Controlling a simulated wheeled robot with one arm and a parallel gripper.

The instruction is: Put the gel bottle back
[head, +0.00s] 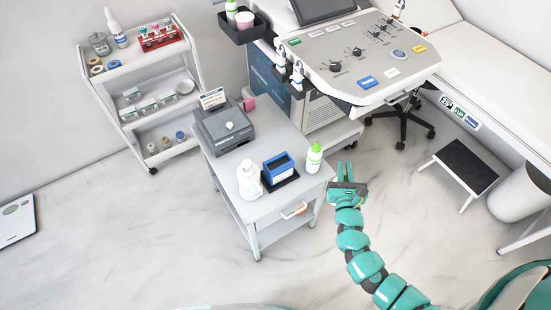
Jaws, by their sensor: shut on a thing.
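A white bottle with a green cap and green label (314,158) stands upright at the right back corner of the grey cart top (228,178). A similar white and green bottle (231,12) stands in the black tray (240,32) on the side of the ultrasound machine (357,60). My gripper (345,168) is just right of the cart, its fingers pointing away from me. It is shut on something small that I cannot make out. In the picture it is apart from the bottle on the cart.
The cart also bears a white pump bottle (249,180), a blue box (279,167) on a dark tray and a grey device (224,125). A shelf trolley (141,72) stands back left. A black step (466,166) and white bin (517,194) stand right. Floor in front is clear.

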